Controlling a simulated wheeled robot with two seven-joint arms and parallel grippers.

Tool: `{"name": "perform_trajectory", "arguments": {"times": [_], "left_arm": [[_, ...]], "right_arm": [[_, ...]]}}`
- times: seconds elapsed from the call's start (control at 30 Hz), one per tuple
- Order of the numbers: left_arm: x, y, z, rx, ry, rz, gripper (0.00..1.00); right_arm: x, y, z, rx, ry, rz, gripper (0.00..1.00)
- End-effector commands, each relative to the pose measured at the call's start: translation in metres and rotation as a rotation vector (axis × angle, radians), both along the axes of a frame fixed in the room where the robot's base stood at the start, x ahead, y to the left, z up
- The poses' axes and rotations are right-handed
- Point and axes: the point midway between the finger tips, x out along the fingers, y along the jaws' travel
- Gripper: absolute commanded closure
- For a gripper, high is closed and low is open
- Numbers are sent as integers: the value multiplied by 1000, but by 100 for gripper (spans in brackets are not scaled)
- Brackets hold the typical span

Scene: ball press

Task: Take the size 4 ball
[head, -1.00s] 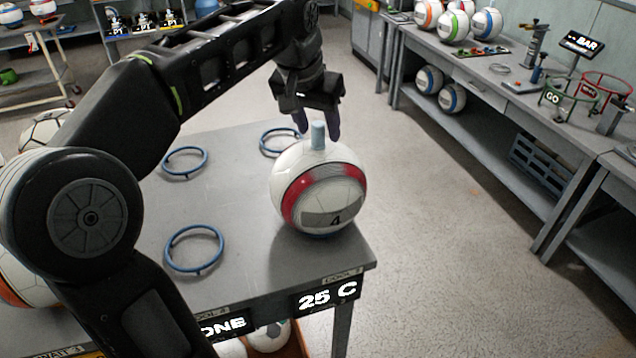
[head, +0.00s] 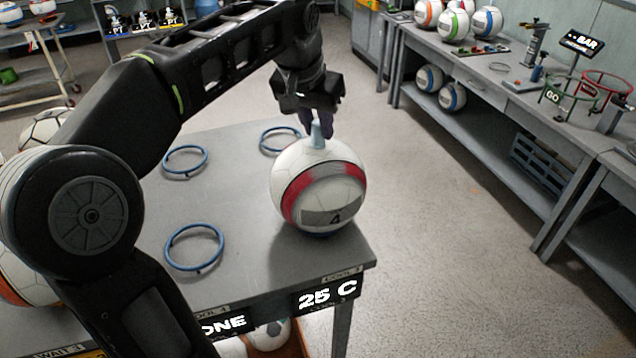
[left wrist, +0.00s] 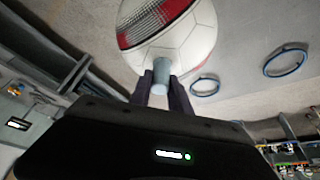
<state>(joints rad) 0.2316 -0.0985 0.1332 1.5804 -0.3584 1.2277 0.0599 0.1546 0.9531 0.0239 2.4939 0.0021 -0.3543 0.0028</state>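The size 4 ball (head: 320,205) is white with a red band and a grey patch marked 4. It sits at the near right corner of the grey table. A light blue peg (head: 319,138) stands up from its top. My left gripper (head: 319,124) is above the ball, with its dark fingers closed on the peg. In the left wrist view the peg (left wrist: 161,75) sits between the two fingertips, and the ball (left wrist: 165,35) is beyond it. My right gripper is not in view.
Blue rings (head: 194,248) lie on the table (head: 235,215) to the left of the ball and behind it. A sign reading 25 C (head: 327,295) hangs on its front edge. A workbench (head: 500,75) with several balls stands at the right, across clear floor.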

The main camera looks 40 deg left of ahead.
Motion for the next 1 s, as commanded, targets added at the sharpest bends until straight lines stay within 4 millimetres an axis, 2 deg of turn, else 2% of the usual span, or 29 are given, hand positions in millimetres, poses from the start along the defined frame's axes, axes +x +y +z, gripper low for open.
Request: {"name": "perform_trajectory", "arguments": {"times": [0.03, 0.23, 1.0], "left_arm": [[0, 0, 0, 0, 0, 0, 84], [0, 0, 0, 0, 0, 0, 100], [0, 0, 0, 0, 0, 0, 100]], "right_arm": [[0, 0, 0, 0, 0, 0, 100], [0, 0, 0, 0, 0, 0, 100], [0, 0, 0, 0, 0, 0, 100]]}}
